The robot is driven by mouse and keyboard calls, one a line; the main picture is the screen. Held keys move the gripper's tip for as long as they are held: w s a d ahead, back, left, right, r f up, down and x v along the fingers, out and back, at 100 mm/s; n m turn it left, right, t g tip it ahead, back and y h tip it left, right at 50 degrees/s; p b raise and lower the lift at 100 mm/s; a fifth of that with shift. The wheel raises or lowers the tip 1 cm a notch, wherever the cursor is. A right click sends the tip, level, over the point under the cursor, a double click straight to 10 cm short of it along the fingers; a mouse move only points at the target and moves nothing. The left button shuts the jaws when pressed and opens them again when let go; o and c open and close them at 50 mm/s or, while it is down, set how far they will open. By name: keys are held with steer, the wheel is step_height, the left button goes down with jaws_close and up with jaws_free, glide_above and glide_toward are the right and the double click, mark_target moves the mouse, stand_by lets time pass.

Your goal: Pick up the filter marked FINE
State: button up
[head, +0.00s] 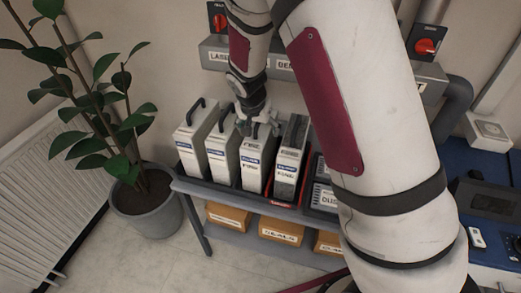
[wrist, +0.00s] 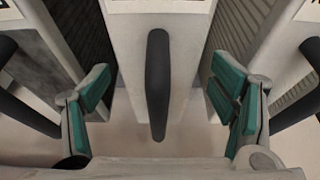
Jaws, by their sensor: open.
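Several upright box-shaped filters stand in a row in a dark tray (head: 229,186) on a shelf. My gripper (head: 259,127) is over the third filter from the left (head: 252,165), a pale one with a blue-and-white label. Its lettering is too small to read surely, so I cannot tell which filter is marked FINE. In the wrist view my gripper (wrist: 162,92) is open, its green-padded fingers on either side of this filter's black handle (wrist: 158,85). The fingers are apart from the handle, with nothing held.
A greyer filter (head: 290,158) stands close on the right, and a pale filter (head: 221,147) on the left. Neighbouring handles (wrist: 25,110) flank the fingers closely. Orange boxes (head: 281,230) sit on the lower shelf. A potted plant (head: 146,203) stands left. My arm hides part of the right side.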

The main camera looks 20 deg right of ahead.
steer(key=shift+x, duration=1.4)
steer(key=shift+c, duration=0.5)
jaws_close()
steer(key=shift+r, duration=0.1)
